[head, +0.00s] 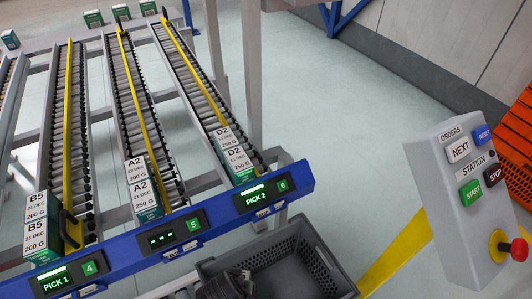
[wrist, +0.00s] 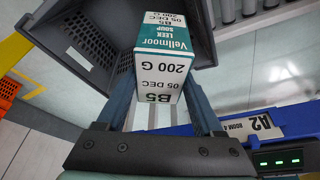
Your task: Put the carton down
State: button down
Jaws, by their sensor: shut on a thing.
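In the wrist view, a white and teal carton (wrist: 163,88) labelled B5, 05 DEC, 200 G, Vellmoor Leek Soup, sits between the two fingers of my gripper (wrist: 164,72). The gripper is shut on it. A grey tote (wrist: 72,52) shows behind and to the left of the carton, which overlaps its edge in the picture. I cannot tell whether they touch. In the head view the grey tote (head: 323,257) stands in front of the blue rail at the bottom. A dark shape covers its left part, and the held carton cannot be made out there.
The blue rail (head: 222,222) carries displays reading PICK 1 and PICK 2. Behind it, cartons labelled B5 (head: 36,222), A2 (head: 141,190) and D2 (head: 234,157) stand on roller lanes. A button panel (head: 460,200) is at the right, with orange totes (head: 517,135) beyond.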

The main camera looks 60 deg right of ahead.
jog(key=s+d+f+m+b, duration=0.1)
jog(key=f+b, duration=0.5)
jog(key=f, duration=0.3)
jog(key=d+f+m+b, duration=0.1)
jog(key=f+b, duration=0.5)
jog(key=f, duration=0.4)
jog(key=s+d+f+b, duration=0.1)
jog(key=f+b, duration=0.6)
jog(key=f, duration=0.3)
jog(key=shift+s+d+f+m+g, duration=0.2)
jog(key=shift+s+f+m+g, duration=0.05)
jog(key=shift+s+m+g, duration=0.15)
jog(key=shift+f, duration=0.3)
jog(key=shift+c, duration=0.2)
grip_release()
jog(key=w+p+v, duration=0.1)
jog(key=p+v, duration=0.4)
jog(key=v, duration=0.7)
jog(key=shift+s+a+r, duration=0.25)
jog(key=shift+s, duration=0.2)
